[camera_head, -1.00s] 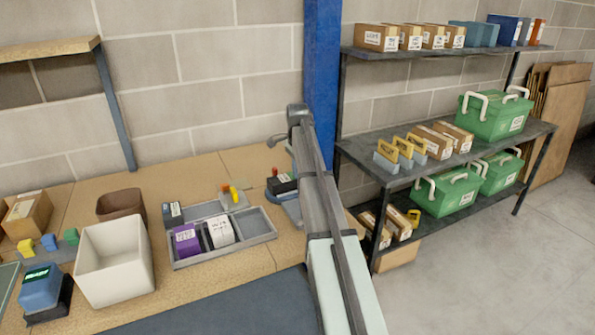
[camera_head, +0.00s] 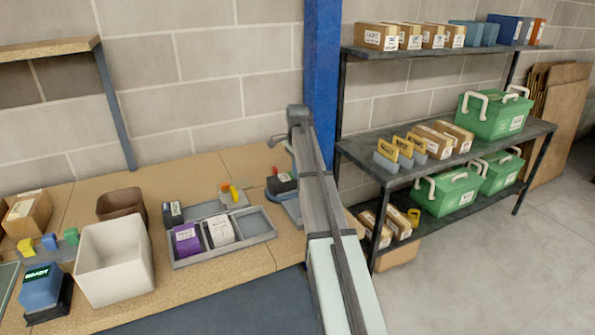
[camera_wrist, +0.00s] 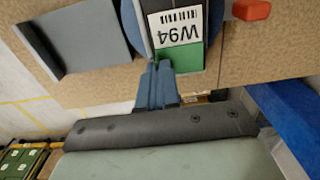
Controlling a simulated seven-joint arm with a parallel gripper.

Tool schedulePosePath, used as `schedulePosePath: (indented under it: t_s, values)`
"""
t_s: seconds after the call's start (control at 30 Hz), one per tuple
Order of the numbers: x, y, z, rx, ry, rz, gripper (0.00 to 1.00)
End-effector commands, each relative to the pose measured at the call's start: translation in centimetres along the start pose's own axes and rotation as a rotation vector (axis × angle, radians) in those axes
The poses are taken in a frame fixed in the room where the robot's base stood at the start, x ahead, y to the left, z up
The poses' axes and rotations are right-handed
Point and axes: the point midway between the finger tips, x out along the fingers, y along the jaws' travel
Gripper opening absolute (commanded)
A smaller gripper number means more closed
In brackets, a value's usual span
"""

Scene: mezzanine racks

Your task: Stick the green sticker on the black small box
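A small black box (camera_head: 284,184) stands at the back right of the bench, partly hidden by my arm. In the wrist view its top carries a white barcode label reading W94 (camera_wrist: 176,30), seen upside down. A green patch (camera_wrist: 191,58), which looks like the green sticker, lies flat beside the label. My gripper (camera_wrist: 160,64) is at the near edge of the box, its blue-grey fingers close together beside the green patch. No held thing shows between the fingers; whether they touch the box I cannot tell. The head view hides the gripper behind my arm.
A grey divided tray (camera_head: 262,237) left of the arm holds a purple box (camera_head: 186,240) and a white-topped box (camera_head: 220,231). A cream bin (camera_head: 115,262) and a brown bin (camera_head: 121,203) stand further left. A blue post (camera_head: 322,80) rises close behind my arm.

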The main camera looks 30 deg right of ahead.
Motion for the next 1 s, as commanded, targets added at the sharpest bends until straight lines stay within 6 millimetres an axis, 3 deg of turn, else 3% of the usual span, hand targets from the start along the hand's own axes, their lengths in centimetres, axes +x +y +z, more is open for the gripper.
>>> schedulePosePath:
  t_s: [0.07,0.4,0.57,0.77,1.0]
  values:
    - [0.14,0.04,0.02,0.0,-0.001,0.002,0.0]
    - [0.12,-0.01,0.02,0.0,-0.001,0.0,0.32]
    - [0.11,-0.03,0.02,0.0,-0.001,0.0,0.32]
    - [0.1,-0.03,0.02,0.0,-0.001,0.0,0.48]
    - [0.07,-0.02,0.02,0.0,0.0,0.0,0.48]
